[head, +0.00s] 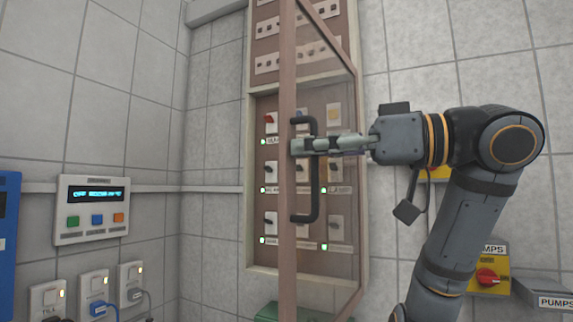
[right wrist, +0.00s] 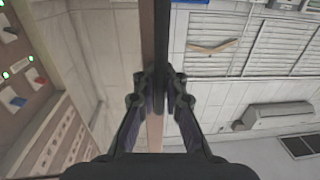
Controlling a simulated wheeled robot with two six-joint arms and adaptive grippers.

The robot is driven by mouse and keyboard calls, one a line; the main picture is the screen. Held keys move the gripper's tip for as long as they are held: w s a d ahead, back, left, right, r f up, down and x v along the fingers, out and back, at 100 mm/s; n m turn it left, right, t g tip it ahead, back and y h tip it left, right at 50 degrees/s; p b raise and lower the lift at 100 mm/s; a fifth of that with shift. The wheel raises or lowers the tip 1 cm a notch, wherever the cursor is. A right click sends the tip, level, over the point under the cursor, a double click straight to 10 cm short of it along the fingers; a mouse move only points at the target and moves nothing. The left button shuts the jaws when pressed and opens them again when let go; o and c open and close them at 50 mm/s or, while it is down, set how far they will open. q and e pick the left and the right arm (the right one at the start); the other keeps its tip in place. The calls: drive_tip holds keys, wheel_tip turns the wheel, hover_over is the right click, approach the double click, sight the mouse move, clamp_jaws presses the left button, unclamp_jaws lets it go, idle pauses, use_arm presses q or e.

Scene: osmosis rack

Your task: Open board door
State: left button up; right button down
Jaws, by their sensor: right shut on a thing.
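The board door (head: 287,255) is a glazed door with a brown frame. It stands swung out from the board (head: 264,98), whose switches and green lamps show behind and through the glass. A black bar handle (head: 315,185) is on the door. My right gripper (head: 304,145) is shut on the handle in its upper part. In the right wrist view the fingers (right wrist: 156,85) close on the dark handle, beside the brown door edge (right wrist: 149,30). My left gripper is in neither view.
A control panel with a lit display (head: 92,209) and several sockets (head: 90,290) are on the left wall. A yellow box with a red knob (head: 487,277) is at the lower right. A green object (head: 280,312) is below the board.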

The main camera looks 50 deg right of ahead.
drive_tip(key=shift+s+d+r, duration=0.1)
drive_tip(key=shift+s+d, duration=0.05)
drive_tip(key=shift+s, duration=0.15)
drive_tip(key=c, duration=1.4)
unclamp_jaws()
drive_tip(key=v, duration=0.7)
drive_tip(key=shift+s+d, duration=0.1)
drive_tip(key=shift+s, duration=0.15)
drive_tip(key=shift+w, duration=0.1)
